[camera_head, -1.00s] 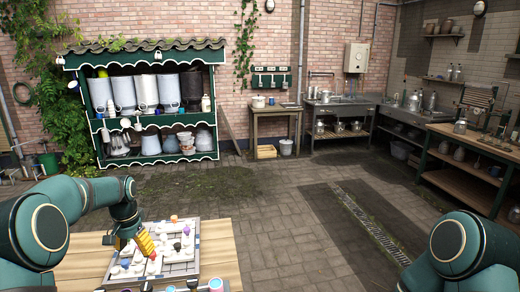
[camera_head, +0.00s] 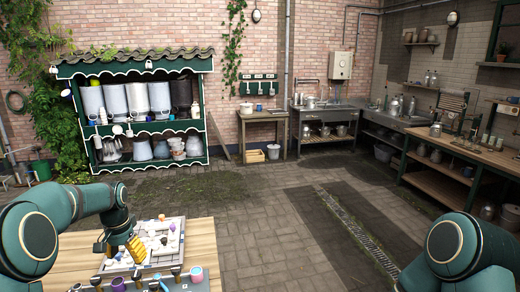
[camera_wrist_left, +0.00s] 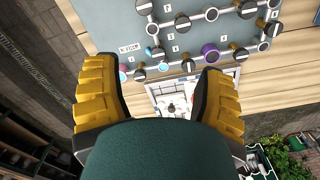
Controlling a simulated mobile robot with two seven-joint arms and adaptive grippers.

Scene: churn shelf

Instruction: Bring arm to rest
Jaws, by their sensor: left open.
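My left arm comes in from the left in the head view. Its yellow-fingered left gripper (camera_head: 133,248) hangs low over the wooden table, pointing down. In the left wrist view the two yellow fingers (camera_wrist_left: 160,82) are spread wide apart, with nothing held between them. Beyond the fingertips lies a grey board (camera_wrist_left: 100,22) with white pipes, dark knobs and a purple knob (camera_wrist_left: 209,52). Of my right arm only the green upper part (camera_head: 455,248) shows at the lower right; its gripper is out of view.
The wooden table (camera_head: 204,240) carries a light panel with small white parts (camera_head: 172,232) close to my left gripper. A green roofed shelf (camera_head: 63,75) with churns stands at the back left. Workbenches line the right. The paved floor (camera_head: 275,235) in the middle is clear.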

